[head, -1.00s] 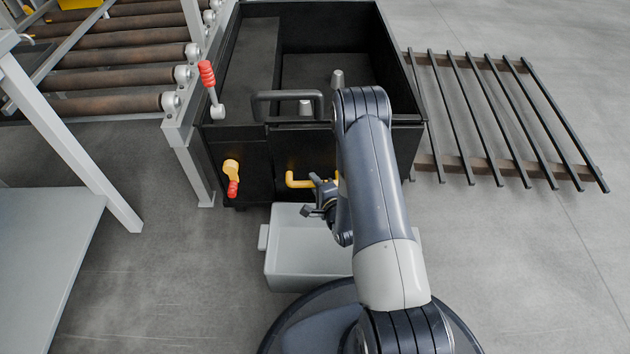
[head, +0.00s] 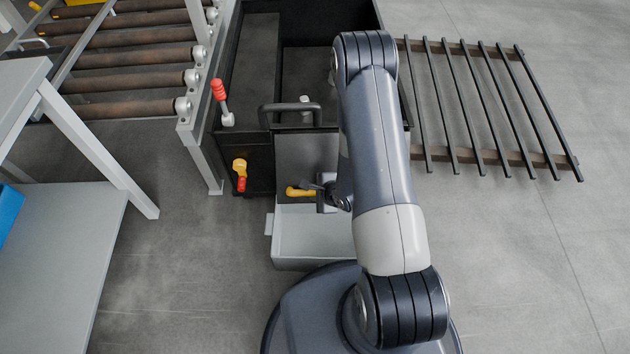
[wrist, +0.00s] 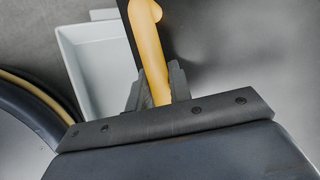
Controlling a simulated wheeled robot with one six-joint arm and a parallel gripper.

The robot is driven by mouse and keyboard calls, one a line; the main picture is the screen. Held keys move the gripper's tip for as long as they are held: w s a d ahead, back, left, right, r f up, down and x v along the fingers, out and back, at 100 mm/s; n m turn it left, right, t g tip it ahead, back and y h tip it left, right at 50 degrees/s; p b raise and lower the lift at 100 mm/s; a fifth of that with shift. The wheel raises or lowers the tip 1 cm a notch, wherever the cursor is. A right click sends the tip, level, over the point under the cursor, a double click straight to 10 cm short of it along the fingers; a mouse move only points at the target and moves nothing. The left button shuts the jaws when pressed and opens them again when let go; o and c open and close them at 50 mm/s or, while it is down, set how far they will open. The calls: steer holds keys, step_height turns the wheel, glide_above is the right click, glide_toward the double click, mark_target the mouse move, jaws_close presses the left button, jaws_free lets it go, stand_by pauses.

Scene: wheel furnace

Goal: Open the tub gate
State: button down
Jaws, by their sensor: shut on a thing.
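The black tub (head: 248,72) stands ahead of me in the head view. Below its front bar handle, a grey sloping surface (head: 303,153) shows where the front was dark; I cannot tell whether it is the gate or the inside seen through an opening. The yellow gate handle (head: 299,192) lies just in front, above the near bin. My gripper (head: 322,190) is shut on this handle. In the wrist view the yellow handle (wrist: 150,52) runs up from between my fingers (wrist: 158,92), with a dark panel (wrist: 203,45) beside it. My arm hides the tub's right front.
A pale grey bin (head: 297,251) stands under the handle, also in the wrist view (wrist: 95,65). A red-grip lever (head: 221,100) and a yellow-red latch (head: 240,175) are left of the handle. A roller conveyor (head: 130,82) is left, a floor grate (head: 485,110) right.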

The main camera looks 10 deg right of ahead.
step_height(320, 180, up, 10)
steer(key=s+p, duration=0.1)
steer(key=p, duration=0.8)
steer(key=shift+s+a+r+g, duration=0.2)
steer(key=shift+s+g, duration=0.1)
steer(key=shift+g, duration=0.1)
steer(key=shift+w, duration=0.1)
steer(key=c, duration=1.3)
jaws_free()
steer(key=p+v, duration=0.2)
steer(key=v, duration=0.9)
steer(key=shift+f, duration=0.25)
